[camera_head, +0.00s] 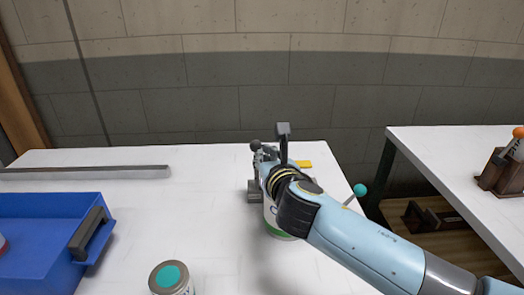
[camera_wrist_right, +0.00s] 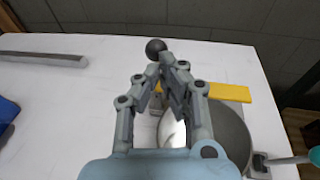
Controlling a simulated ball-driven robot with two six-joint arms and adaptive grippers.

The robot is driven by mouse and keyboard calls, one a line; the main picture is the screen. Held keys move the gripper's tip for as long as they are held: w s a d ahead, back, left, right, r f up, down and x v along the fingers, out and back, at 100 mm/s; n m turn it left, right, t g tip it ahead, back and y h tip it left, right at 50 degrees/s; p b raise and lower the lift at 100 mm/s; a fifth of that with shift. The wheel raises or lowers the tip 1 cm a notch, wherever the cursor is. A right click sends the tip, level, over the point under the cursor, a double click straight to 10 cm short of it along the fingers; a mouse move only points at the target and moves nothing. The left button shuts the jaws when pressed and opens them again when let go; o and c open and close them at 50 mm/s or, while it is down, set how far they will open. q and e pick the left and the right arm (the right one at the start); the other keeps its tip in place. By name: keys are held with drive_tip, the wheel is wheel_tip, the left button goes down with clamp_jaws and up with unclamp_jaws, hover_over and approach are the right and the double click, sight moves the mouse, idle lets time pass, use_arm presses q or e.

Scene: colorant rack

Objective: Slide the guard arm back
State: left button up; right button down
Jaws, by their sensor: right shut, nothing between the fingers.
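My right gripper (camera_head: 264,158) is shut and empty above a small dispensing stand on the white table. In the right wrist view its fingertips (camera_wrist_right: 168,62) meet just beside a black ball knob (camera_wrist_right: 156,47); I cannot tell whether they touch it. The knob shows in the head view (camera_head: 255,145) just left of the gripper. A flat yellow bar (camera_wrist_right: 228,91) lies behind a round grey can (camera_wrist_right: 235,130), partly hidden by my fingers; its end shows in the head view (camera_head: 304,164). I cannot tell whether the knob or the yellow bar belongs to the guard arm. My left gripper is out of view.
A teal ball handle (camera_head: 360,190) sticks out right of the can. A teal-topped can (camera_head: 170,278) stands at the front. A blue tray (camera_head: 60,207) and a long grey bar (camera_head: 90,172) lie left. The table's middle left is clear. A second table (camera_head: 440,145) stands right.

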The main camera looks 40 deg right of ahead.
sight(261, 146)
drive_tip(key=shift+x, duration=1.55)
drive_tip(key=shift+w+d+r+p, duration=0.15)
drive_tip(key=shift+w+d+p, duration=0.35)
drive_tip(key=shift+w+d, duration=0.05)
drive_tip(key=shift+w, duration=0.1)
